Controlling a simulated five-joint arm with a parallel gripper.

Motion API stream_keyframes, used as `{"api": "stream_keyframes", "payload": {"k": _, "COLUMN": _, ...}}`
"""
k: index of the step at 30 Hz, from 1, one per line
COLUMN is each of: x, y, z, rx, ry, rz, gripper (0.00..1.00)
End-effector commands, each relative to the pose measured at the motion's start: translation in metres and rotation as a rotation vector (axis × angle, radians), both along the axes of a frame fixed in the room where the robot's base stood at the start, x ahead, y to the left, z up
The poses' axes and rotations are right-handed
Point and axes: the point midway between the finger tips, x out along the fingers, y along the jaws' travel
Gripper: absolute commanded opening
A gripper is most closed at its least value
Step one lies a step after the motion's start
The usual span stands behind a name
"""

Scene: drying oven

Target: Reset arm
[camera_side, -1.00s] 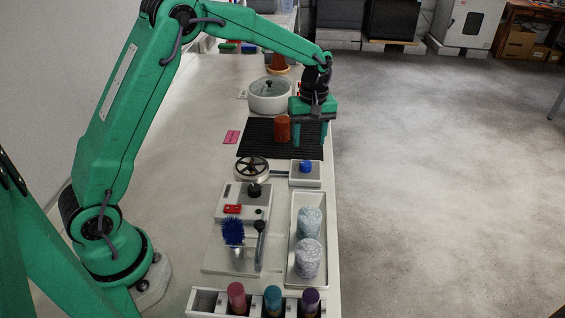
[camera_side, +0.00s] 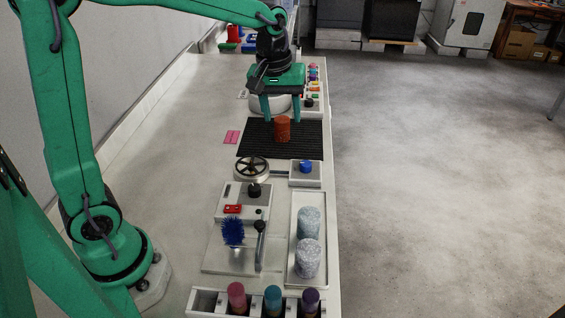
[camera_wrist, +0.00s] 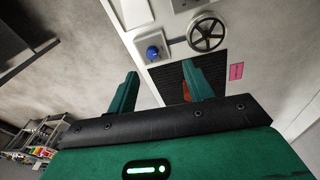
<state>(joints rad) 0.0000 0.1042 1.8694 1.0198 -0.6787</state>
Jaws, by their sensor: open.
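My green gripper (camera_side: 281,110) is open in the side view, with its two fingers pointing down. It is above and behind the orange-brown cylinder (camera_side: 282,129), which stands upright on the black ribbed mat (camera_side: 255,140). I see nothing between the fingers. In the wrist view the two green fingers of my gripper (camera_wrist: 163,92) are spread apart. The orange cylinder (camera_wrist: 187,92) shows there only as a sliver beside one finger, over the black mat. The white pot (camera_side: 256,103) is partly hidden behind the fingers.
A handwheel (camera_side: 253,168) and a blue-knob box (camera_side: 306,172) stand in front of the mat. A tray (camera_side: 293,275) holds two speckled cylinders. A rack (camera_side: 205,302) holds three coloured cylinders at the front. Bare table lies left of the mat, by a pink card (camera_side: 232,137).

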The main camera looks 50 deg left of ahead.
Motion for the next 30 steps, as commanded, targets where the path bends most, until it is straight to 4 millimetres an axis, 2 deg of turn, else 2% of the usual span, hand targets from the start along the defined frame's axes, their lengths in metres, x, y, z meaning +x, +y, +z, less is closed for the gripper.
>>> {"api": "stream_keyframes", "payload": {"k": 6, "x": -0.039, "y": 0.000, "z": 0.024, "rx": 0.023, "ry": -0.070, "rz": -0.126, "gripper": 0.51}}
{"api": "stream_keyframes", "payload": {"k": 15, "x": -0.093, "y": 0.000, "z": 0.041, "rx": 0.069, "ry": -0.159, "rz": -0.298, "gripper": 0.51}}
{"api": "stream_keyframes", "payload": {"k": 22, "x": -0.133, "y": 0.000, "z": 0.044, "rx": 0.115, "ry": -0.225, "rz": -0.428, "gripper": 0.51}}
{"api": "stream_keyframes", "payload": {"k": 30, "x": -0.174, "y": 0.000, "z": 0.037, "rx": 0.176, "ry": -0.295, "rz": -0.570, "gripper": 0.51}}
